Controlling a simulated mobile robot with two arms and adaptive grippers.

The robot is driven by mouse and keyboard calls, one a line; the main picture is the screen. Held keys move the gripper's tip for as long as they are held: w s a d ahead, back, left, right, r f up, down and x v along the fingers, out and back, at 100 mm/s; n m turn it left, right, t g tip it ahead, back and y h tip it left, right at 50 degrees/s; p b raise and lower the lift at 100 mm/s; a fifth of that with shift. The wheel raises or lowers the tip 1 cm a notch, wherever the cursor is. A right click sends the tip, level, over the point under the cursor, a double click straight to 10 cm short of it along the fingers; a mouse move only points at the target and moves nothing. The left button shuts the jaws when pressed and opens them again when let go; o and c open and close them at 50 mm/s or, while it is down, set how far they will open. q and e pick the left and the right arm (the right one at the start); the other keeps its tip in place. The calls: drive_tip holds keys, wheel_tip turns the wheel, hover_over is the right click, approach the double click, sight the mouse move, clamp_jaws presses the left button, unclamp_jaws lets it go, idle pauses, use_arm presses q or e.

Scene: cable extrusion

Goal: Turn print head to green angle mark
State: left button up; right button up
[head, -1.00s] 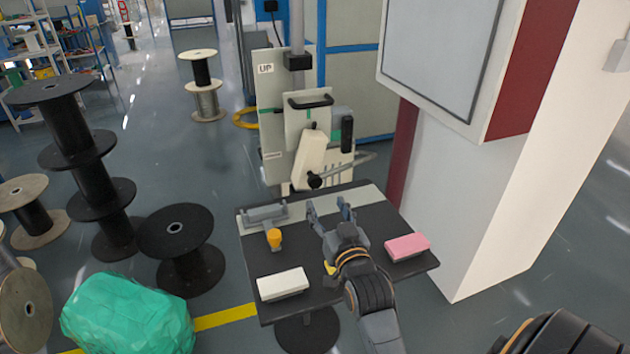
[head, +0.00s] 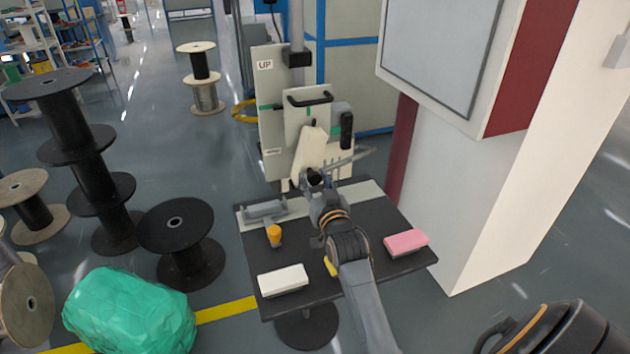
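The print head is a cream, tilted block (head: 309,150) on an upright machine plate (head: 271,112) with an "UP" label. A black handle (head: 309,99) sits above it, and small green marks (head: 308,112) show on the plate near its top. A dark round nozzle or knob is at the block's lower end. My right gripper (head: 315,178) has its fingers at that lower end, over the table's far edge. The fingers overlap the dark part, so I cannot tell whether they are open or shut on it. My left gripper is not in view.
The small dark table (head: 350,265) holds a grey tool (head: 266,210), an orange-topped object (head: 274,235), a white block (head: 283,280) and a pink block (head: 406,243). A white pillar (head: 465,200) with a screen stands close on the right. Black spools (head: 178,235) stand on the left.

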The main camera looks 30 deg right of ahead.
clamp_jaws()
drive_tip(key=shift+s+d+n+p, duration=0.15)
drive_tip(key=shift+d+n+p, duration=0.35)
drive_tip(key=shift+n, duration=0.4)
drive_tip(key=shift+s+d+f+n, duration=0.1)
drive_tip(key=shift+d+f+n, duration=0.05)
drive_tip(key=shift+d+n, duration=0.45)
drive_tip(key=shift+a, duration=0.15)
drive_tip(key=o, duration=0.5)
unclamp_jaws()
